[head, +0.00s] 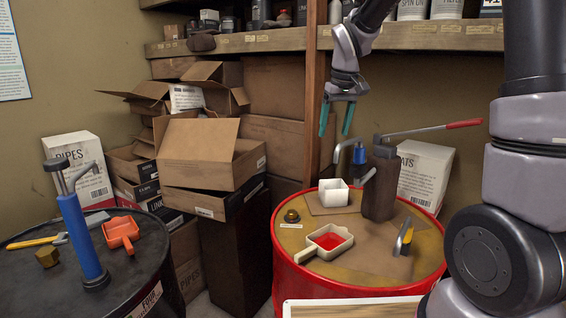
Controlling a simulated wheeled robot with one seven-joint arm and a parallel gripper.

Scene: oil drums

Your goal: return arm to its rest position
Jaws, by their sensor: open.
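My gripper (337,118) hangs in the air above the back of the red drum (301,276), its two teal fingers pointing down. It is open, with a gap between the fingers and nothing in it. My arm comes down from the top right of the picture to the gripper. Below the gripper on the drum top stand a white open cup (333,191) and a brown block-shaped tool (380,184) with a long red-handled lever. The fingertips are clear of both.
A cream scoop (325,243) with red contents, a brass nut (291,216) and a yellow-grey tool (403,238) lie on the red drum. A black drum (136,276) at left bears a blue pump (82,240) and orange scoop (121,233). Shelves (250,42) and cardboard boxes (208,152) stand behind.

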